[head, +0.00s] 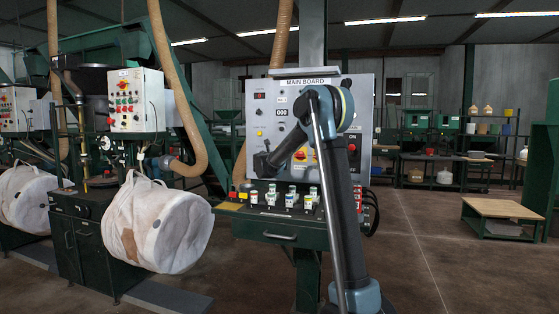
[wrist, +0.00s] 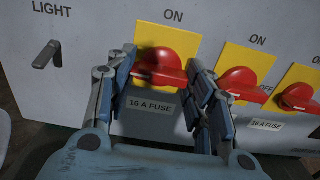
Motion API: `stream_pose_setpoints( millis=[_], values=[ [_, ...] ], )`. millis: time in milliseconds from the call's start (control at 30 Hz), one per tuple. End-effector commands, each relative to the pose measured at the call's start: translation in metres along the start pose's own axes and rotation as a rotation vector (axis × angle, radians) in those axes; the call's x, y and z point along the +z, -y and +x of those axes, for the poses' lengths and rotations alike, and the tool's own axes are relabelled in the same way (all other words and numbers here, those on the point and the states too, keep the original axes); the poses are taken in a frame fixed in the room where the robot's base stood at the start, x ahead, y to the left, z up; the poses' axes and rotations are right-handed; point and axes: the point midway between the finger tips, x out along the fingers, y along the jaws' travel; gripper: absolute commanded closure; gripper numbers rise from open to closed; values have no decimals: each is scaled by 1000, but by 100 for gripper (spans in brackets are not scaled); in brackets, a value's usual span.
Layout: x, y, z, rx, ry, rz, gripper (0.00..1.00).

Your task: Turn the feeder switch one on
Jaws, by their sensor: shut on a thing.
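In the wrist view my gripper (wrist: 160,82) is shut on a red rotary switch (wrist: 168,62), the leftmost of three on yellow plates. One finger stands on each side of its handle, which lies roughly level. "ON" is printed above it and "16 A FUSE" below; the fingers hide part of the plate. No feeder label is readable there. In the head view my gripper (head: 263,161) is at the lower left of the grey main board (head: 338,90), and my arm covers much of the panel.
Two more red switches, a middle one (wrist: 240,82) and a right one (wrist: 298,97), sit close to the right finger. A black light switch (wrist: 47,54) is at the left. A white bulk bag (head: 160,225) hangs at left.

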Motion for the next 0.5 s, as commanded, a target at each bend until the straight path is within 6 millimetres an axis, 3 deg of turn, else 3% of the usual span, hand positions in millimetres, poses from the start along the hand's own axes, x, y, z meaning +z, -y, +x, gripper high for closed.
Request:
stream_pose_setpoints(
  millis=[267, 500],
  values=[
    [0, -1, 0, 1, 0, 102, 76],
    [1, -1, 0, 1, 0, 297, 76]
  ],
)
